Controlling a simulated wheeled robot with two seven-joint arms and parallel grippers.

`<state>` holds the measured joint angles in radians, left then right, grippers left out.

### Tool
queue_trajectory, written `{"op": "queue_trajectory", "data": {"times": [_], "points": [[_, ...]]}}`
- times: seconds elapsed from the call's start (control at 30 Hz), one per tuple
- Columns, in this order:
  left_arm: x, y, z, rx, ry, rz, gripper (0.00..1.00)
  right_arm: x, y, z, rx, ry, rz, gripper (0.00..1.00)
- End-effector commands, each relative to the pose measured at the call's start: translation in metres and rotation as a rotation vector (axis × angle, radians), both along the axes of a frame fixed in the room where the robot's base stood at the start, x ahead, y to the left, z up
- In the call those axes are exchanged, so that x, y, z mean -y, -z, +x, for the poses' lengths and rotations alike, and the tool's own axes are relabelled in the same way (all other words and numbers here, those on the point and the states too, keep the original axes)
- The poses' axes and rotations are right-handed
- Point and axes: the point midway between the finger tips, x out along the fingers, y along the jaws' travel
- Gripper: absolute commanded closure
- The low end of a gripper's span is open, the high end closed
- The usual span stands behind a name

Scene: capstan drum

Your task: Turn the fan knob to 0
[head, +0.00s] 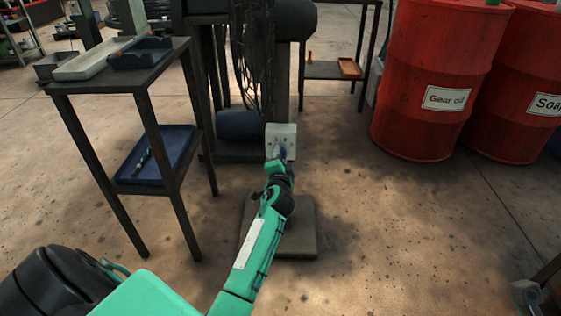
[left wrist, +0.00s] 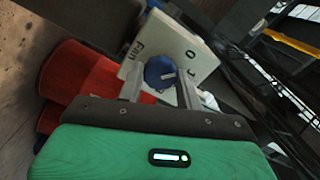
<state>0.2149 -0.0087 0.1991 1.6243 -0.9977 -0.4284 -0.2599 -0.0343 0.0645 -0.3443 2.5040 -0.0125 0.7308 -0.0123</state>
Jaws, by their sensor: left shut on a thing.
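The fan knob (left wrist: 158,72) is a blue round knob on a pale control box (left wrist: 172,42). The box has the word "Fan" along one side and small dark marks, one like a 0, near the knob. A pale pointer mark on the knob faces right in the left wrist view. The same box (head: 281,132) shows in the head view, on a dark post. My left gripper (left wrist: 160,88) is shut on the knob, with a finger on each side. In the head view my left gripper (head: 279,157) reaches the box front and mostly hides the knob. My right gripper is not in view.
A dark two-level stand (head: 122,79) with trays is on the left. Red drums (head: 420,128) stand at the right. A flat plate (head: 300,245) lies on the floor below my arm. The floor at front right is mostly open.

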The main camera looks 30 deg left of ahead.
Motion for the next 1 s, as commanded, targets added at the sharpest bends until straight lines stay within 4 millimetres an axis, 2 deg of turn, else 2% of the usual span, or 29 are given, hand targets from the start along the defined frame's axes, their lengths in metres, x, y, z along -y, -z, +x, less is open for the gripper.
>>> {"op": "queue_trajectory", "data": {"times": [0.4, 0.93, 0.97, 1.0], "points": [[0.0002, 0.0021, -0.0003, 0.091, 0.0, -0.155, 0.87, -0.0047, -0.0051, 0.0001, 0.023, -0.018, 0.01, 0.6], [0.0004, 0.0018, -0.0003, 0.103, 0.0, -0.176, 0.87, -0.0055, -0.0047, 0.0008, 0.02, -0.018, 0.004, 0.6], [0.0005, 0.0019, -0.0003, 0.103, 0.0, -0.176, 0.63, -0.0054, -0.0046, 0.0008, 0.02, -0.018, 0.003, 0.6], [0.0004, 0.0018, -0.0003, 0.103, 0.0, -0.176, 0.55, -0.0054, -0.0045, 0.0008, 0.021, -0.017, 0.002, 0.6]]}}
